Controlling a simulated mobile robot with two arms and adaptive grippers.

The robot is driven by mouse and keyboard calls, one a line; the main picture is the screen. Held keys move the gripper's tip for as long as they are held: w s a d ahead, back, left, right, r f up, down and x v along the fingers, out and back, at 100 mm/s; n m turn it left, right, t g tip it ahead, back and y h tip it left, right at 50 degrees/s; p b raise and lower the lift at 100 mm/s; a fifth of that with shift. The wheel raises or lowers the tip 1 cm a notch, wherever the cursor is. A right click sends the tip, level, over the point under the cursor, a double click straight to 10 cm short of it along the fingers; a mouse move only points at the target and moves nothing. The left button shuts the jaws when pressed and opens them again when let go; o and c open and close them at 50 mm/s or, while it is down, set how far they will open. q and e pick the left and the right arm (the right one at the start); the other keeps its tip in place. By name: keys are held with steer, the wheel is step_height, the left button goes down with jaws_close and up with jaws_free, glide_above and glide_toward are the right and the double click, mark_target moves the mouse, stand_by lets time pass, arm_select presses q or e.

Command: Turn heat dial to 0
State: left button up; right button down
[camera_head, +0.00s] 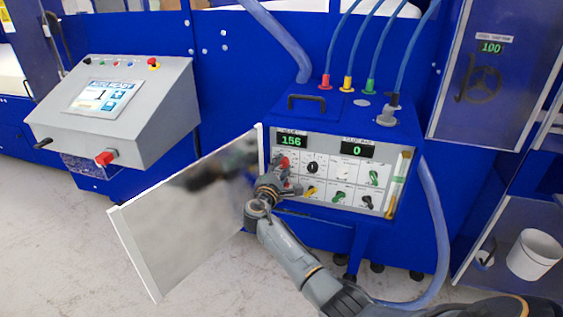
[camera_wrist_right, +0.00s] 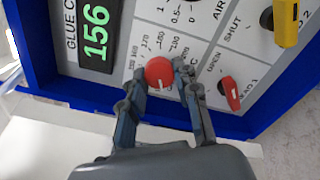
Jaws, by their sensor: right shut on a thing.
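The red heat dial (camera_head: 284,161) is at the upper left of the control panel, under a green display (camera_head: 291,141) that reads 156. The dial also shows in the right wrist view (camera_wrist_right: 159,71), with a white pointer mark and printed scale numbers around it. My right gripper (camera_wrist_right: 158,78) has its two fingers shut on the dial, one on each side. In the head view this gripper (camera_head: 282,178) reaches the panel from below and hides part of its left side. My left gripper is not in view.
A second display (camera_head: 356,150) reads 0. A red valve handle (camera_wrist_right: 230,93) is close to the right finger. A black knob (camera_head: 312,167) and a yellow handle (camera_wrist_right: 285,22) are nearby. An open door panel (camera_head: 185,220) stands left of my arm.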

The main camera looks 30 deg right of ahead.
steer(key=shift+r+n+p, duration=0.15)
steer(key=shift+n+p, duration=0.7)
steer(key=shift+n, duration=0.85)
steer(key=c, duration=1)
jaws_free()
steer(key=shift+f, duration=0.2)
steer(key=shift+a, duration=0.1)
steer(key=v, duration=1.1)
steer(key=shift+s+a, duration=0.2)
steer(key=shift+s, duration=0.1)
